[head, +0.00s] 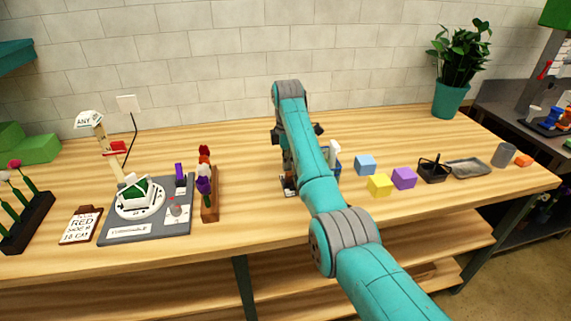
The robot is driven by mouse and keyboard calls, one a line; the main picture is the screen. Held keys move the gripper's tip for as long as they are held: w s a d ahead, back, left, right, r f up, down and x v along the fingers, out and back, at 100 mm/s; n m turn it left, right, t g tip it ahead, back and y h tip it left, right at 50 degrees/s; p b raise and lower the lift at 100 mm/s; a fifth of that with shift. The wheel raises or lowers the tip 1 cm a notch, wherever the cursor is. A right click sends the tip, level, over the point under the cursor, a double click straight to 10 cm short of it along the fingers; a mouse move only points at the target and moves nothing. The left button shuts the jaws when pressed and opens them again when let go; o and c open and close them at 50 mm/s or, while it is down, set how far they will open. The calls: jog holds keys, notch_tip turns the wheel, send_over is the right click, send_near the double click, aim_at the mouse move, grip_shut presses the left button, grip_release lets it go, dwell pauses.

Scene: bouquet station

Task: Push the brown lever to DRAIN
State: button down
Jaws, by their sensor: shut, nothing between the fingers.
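I cannot make out a brown lever or a DRAIN mark in the head view. A small low device (289,190) with dark, white and brownish parts shows just left of my forearm, mostly covered by it. A white and blue upright piece (334,156) shows just right of my arm. My gripper (287,172) is shut and empty, low behind my arm and close above the small device. Its fingertips are largely hidden, and I cannot tell whether they touch anything.
Left of my arm are a grey board (150,228) with a white round stand, a flower rack (210,208) and a sign card (82,225). Right are blue (366,165), yellow (380,185) and purple (404,178) cubes, a black basket (433,172) and grey tray (468,168).

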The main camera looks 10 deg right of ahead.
notch_tip(320, 180, up, 5)
jog(key=shift+w+f, duration=0.1)
jog(key=shift+w, duration=0.05)
dwell(0.4)
